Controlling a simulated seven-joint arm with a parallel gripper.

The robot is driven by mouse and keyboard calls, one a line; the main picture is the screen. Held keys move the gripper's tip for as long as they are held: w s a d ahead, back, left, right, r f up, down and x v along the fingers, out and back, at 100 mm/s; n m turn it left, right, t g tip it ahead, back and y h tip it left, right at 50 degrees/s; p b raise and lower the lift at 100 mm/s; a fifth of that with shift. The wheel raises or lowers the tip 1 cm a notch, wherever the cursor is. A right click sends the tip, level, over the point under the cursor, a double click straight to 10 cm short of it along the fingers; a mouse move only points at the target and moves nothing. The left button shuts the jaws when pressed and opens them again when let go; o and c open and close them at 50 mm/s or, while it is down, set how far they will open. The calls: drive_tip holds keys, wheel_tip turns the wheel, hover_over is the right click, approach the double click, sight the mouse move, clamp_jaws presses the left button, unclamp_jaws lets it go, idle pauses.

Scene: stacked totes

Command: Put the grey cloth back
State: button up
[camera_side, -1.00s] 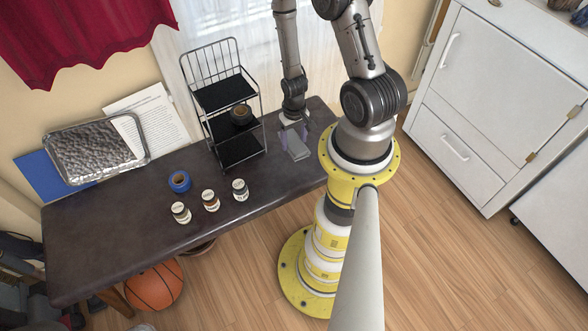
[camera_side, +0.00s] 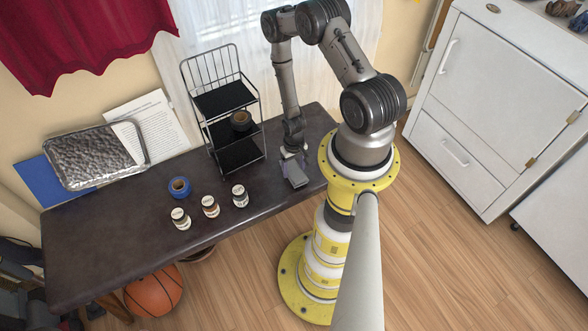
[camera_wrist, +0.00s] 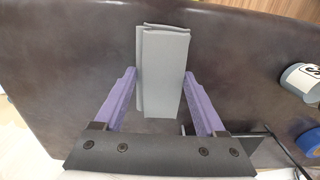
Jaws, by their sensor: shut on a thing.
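The grey cloth (camera_side: 296,177) is a small folded strip at the right end of the dark table, in front of my gripper (camera_side: 293,161) in the side view. In the wrist view the folded cloth (camera_wrist: 163,70) lies lengthwise between the purple fingers of my gripper (camera_wrist: 159,74), which is shut on it. Its far end sticks out past the fingertips. I cannot tell whether the cloth touches the table or hangs just above it.
A black wire rack (camera_side: 262,115) stands left of my gripper, with a dark tape roll (camera_side: 240,121) on its middle shelf. The table's (camera_side: 110,235) front left is clear.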

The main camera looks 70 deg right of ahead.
drive_tip(key=shift+f, duration=0.4)
drive_tip(key=o, duration=1.2)
drive_tip(key=shift+f, duration=0.15)
drive_tip(key=shift+c, duration=0.2)
